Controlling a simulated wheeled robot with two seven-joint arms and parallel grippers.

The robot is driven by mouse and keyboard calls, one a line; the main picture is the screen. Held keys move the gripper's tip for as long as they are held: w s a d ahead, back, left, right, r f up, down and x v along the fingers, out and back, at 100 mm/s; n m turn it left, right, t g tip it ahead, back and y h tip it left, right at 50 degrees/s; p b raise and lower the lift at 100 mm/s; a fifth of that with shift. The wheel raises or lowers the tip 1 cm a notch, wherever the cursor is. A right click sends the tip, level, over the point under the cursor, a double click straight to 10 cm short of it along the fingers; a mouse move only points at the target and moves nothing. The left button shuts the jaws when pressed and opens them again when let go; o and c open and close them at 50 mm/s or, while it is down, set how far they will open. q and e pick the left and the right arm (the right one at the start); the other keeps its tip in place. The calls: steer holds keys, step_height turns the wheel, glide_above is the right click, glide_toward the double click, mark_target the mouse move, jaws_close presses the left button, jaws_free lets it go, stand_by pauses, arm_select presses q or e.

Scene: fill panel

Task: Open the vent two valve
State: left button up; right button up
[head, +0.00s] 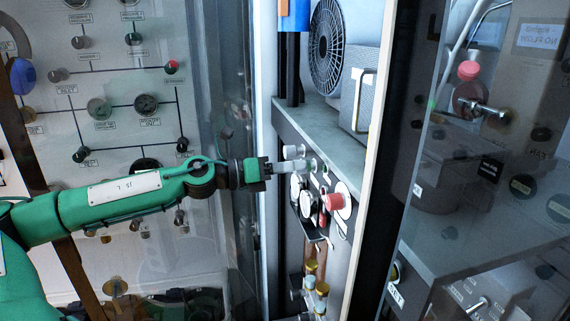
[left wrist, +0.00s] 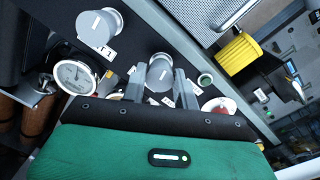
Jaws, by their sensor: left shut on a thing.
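My left gripper (head: 308,166) reaches in from the left to the front of a narrow dark panel (head: 345,240). In the left wrist view my left gripper (left wrist: 161,90) has its two grey fingers on either side of a grey cylindrical valve knob (left wrist: 159,68), shut on it. A second, similar grey knob (left wrist: 98,24) sits beside it, apart from the fingers; in the head view a grey knob (head: 293,151) shows just above the gripper. My right gripper is not in view.
A red button (head: 333,201) sits below the gripper. A round gauge (left wrist: 77,75) is near the held knob. A fan grille (head: 327,48) stands on the shelf above. A clear door (head: 470,200) is at the right; a valve board (head: 110,100) is at the left.

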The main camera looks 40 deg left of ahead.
arm_select(q)
steer(key=shift+w+n+g+h+p, duration=0.1)
steer(key=shift+n+g+h+p, duration=0.15)
steer(key=shift+n+p, duration=5.25)
steer(key=shift+n+g+h+p, duration=0.25)
steer(key=shift+n+p, duration=2.35)
steer(key=shift+n, duration=5.8)
steer(key=shift+r, duration=0.1)
